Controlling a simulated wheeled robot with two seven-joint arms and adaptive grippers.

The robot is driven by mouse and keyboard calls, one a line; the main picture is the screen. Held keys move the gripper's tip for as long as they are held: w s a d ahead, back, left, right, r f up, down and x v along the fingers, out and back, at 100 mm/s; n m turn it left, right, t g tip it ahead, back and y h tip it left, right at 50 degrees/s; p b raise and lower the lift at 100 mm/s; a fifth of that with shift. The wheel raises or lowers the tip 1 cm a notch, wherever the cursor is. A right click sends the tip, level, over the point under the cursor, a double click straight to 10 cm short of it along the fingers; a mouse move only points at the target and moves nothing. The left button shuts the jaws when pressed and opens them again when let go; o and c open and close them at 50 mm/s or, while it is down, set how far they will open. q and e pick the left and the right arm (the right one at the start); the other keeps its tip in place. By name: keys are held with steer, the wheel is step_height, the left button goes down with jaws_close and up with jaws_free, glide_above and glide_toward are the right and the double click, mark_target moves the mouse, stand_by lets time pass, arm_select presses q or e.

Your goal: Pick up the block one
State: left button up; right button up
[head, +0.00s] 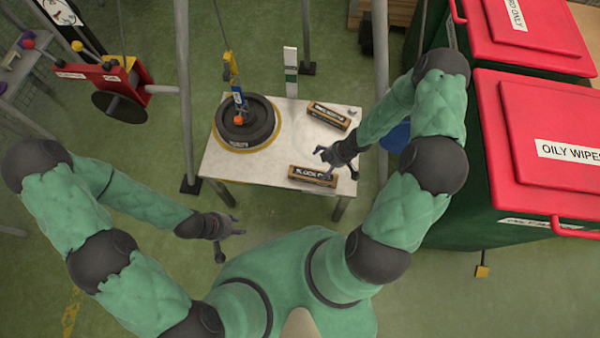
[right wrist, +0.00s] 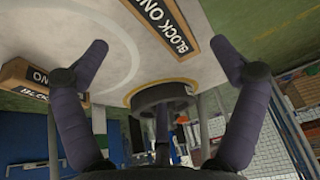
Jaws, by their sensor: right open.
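Block one (head: 313,176) is a brown block with a dark, white-lettered label, lying near the front right of the white table (head: 225,170). In the right wrist view a block lettered "BLOCK ON" (right wrist: 165,25) shows at the top, beyond the fingertips. My right gripper (head: 332,157) is above the table beside block one and overlaps its right end in the head view. Its fingers (right wrist: 165,55) are spread wide with nothing between them. My left gripper (head: 232,240) is away from the table, in front of it, with fingers apart and empty.
A second labelled block (head: 328,116) lies at the table's back right; its label is hard to read. A dark turntable (head: 245,135) with a yellow rim fills the table's left. A post (head: 380,90) and red-lidded bins (head: 540,150) stand to the right.

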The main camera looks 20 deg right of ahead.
mark_target(314, 172)
steer(key=shift+w+f, duration=0.15)
steer(key=shift+f, duration=0.25)
steer(key=b+x, duration=0.3)
steer(key=x, duration=0.2)
steer(key=b+x, duration=0.1)
steer(key=x, duration=0.1)
steer(key=b+x, duration=0.2)
steer(key=shift+s+f, duration=0.1)
steer(key=shift+s, duration=0.1)
steer(key=shift+w+a+f, duration=0.15)
steer(key=shift+a+f, duration=0.05)
steer(key=shift+f, duration=0.25)
steer(key=shift+c, duration=0.3)
steer(key=c, duration=1.4)
